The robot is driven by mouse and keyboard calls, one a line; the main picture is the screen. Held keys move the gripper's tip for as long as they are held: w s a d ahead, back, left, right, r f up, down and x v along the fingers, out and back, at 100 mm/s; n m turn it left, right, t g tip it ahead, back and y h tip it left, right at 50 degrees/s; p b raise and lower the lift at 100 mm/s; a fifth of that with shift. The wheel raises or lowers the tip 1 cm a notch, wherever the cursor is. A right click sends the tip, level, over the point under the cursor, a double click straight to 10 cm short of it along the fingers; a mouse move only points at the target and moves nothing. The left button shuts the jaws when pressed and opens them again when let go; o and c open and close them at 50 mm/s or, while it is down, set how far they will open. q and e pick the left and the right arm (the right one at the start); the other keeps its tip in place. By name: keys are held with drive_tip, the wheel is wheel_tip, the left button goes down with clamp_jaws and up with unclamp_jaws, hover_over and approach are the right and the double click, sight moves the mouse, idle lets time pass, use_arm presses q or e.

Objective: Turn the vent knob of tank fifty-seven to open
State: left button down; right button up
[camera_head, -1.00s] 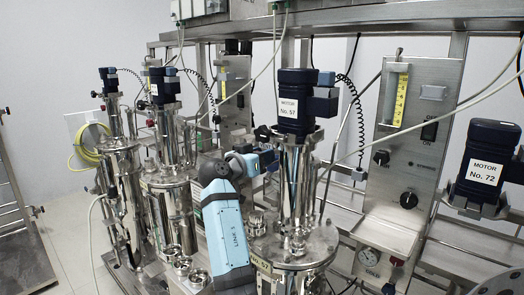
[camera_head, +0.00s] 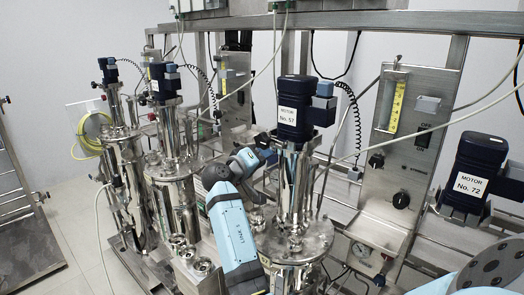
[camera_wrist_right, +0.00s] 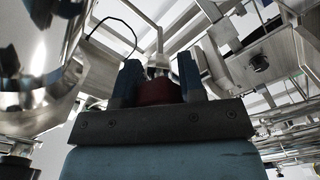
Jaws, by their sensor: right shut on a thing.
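Tank fifty-seven (camera_head: 292,190) is a shiny steel vessel with a dark blue motor (camera_head: 294,110) on top, whose white label reads "MOTOR No. 57". My right arm reaches up on the left side of this tank, and its far end passes behind it; the fingertips cannot be made out in the head view. In the right wrist view my right gripper (camera_wrist_right: 158,78) is shut on a dark red knob-like part (camera_wrist_right: 157,92) between its two dark fingers. The angle of that part cannot be read. My left gripper is in no view.
A steel panel (camera_head: 439,110) with a yellow-scaled flow tube (camera_head: 396,104) and black knobs stands to the right. Motor No. 72 (camera_head: 470,178) is at far right. More steel tanks (camera_head: 170,190) stand at left. Loose hoses and coiled cables hang around the motors.

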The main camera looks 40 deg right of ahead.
drive_tip(key=shift+n, duration=0.4)
drive_tip(key=o, duration=0.9)
